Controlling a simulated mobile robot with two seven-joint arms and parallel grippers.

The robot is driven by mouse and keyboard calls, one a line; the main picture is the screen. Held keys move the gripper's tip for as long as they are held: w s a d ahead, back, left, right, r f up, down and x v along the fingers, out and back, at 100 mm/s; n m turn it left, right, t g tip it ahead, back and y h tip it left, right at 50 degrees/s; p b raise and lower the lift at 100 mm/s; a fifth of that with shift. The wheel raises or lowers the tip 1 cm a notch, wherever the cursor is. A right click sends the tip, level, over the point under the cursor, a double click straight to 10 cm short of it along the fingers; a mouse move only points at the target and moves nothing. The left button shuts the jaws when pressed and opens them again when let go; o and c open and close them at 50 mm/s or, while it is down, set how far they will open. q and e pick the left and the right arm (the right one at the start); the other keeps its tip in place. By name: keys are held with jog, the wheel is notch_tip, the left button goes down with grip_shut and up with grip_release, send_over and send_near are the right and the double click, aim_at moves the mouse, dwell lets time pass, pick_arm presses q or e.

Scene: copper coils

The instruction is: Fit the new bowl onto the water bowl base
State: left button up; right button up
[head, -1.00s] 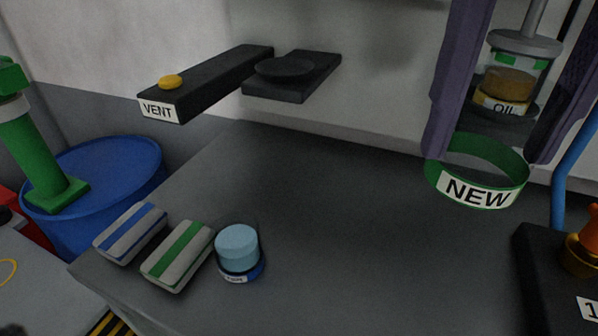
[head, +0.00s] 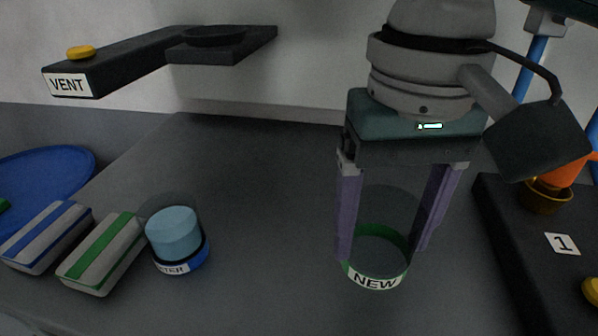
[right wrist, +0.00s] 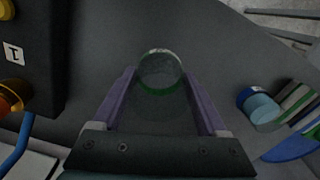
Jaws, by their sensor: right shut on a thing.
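The new bowl (head: 378,262) is a clear cup with a green band and a white NEW label. It is between the purple fingers of my right gripper (head: 381,250), which is shut on it. In the right wrist view the bowl (right wrist: 160,75) is also between the fingertips. I cannot tell its exact height over the counter. A clear bowl with light blue contents (head: 174,234) and a blue labelled band, partly readable, stands at the left. A dark bracket with a round seat (head: 214,38), empty, is on the back wall; I cannot tell whether it is the water bowl base. My left gripper is not seen.
A dark bar with a VENT label (head: 67,85) and yellow button (head: 80,52) juts out beside the bracket. A blue-striped block (head: 45,237) and a green-striped block (head: 100,254) lie at left. A black block labelled 1 (head: 520,235) stands at right. The middle counter (head: 270,200) is clear.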

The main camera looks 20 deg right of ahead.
aim_at(377, 263)
notch_tip(377, 263, down, 4)
jog(key=shift+f+b, duration=0.25)
jog(key=shift+b, duration=0.25)
jog(key=o, duration=1.5)
jog(key=shift+f, duration=0.1)
jog(key=shift+o, duration=0.2)
